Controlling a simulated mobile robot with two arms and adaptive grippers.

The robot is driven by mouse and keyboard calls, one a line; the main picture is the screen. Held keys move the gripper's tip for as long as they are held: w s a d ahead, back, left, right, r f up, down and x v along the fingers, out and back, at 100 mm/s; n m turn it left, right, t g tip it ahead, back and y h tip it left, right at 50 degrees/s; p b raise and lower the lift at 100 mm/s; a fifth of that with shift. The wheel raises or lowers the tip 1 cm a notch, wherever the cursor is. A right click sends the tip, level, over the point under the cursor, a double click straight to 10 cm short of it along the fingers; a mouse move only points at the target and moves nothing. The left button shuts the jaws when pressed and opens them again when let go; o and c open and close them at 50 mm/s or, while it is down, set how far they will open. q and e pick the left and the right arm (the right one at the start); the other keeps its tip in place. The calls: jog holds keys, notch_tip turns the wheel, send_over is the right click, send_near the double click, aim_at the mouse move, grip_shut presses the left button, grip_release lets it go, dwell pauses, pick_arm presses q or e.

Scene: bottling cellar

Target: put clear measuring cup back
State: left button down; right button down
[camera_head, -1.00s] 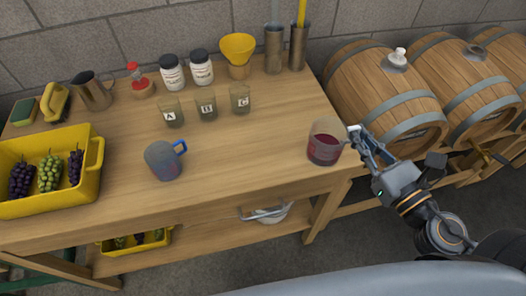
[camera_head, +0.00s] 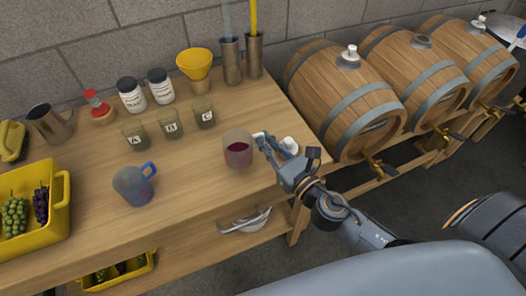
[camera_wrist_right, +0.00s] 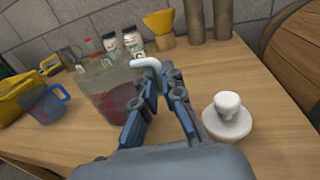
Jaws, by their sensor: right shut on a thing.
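The clear measuring cup (camera_head: 238,148), with dark red liquid and a pale handle, is at the right part of the wooden table (camera_head: 215,180). In the right wrist view the cup (camera_wrist_right: 108,92) shows red markings, and its white handle (camera_wrist_right: 146,63) is between my fingertips. My right gripper (camera_head: 264,143) is shut on that handle at the cup's right side; it also shows in the right wrist view (camera_wrist_right: 155,76). The cup looks upright; I cannot tell whether its base touches the table. My left gripper is not in view.
A blue-handled cup (camera_head: 134,186) stands to the left. Glasses A (camera_head: 134,137), B (camera_head: 171,127) and C (camera_head: 204,117) stand behind. A white bung-like piece (camera_wrist_right: 228,117) sits right of my gripper. Barrels (camera_head: 340,95) are on the right. The table's front middle is clear.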

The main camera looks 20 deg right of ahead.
aim_at(245, 148)
jog(key=f, duration=0.1)
jog(key=f+b, duration=0.1)
jog(key=f, duration=0.1)
jog(key=f+b, duration=0.1)
jog(key=shift+w+a+f, duration=0.15)
jog(key=shift+w+a, duration=0.15)
jog(key=shift+a, duration=0.05)
jog(key=c, duration=1.9)
grip_release()
jog(key=shift+f, duration=0.1)
jog(key=o, duration=0.4)
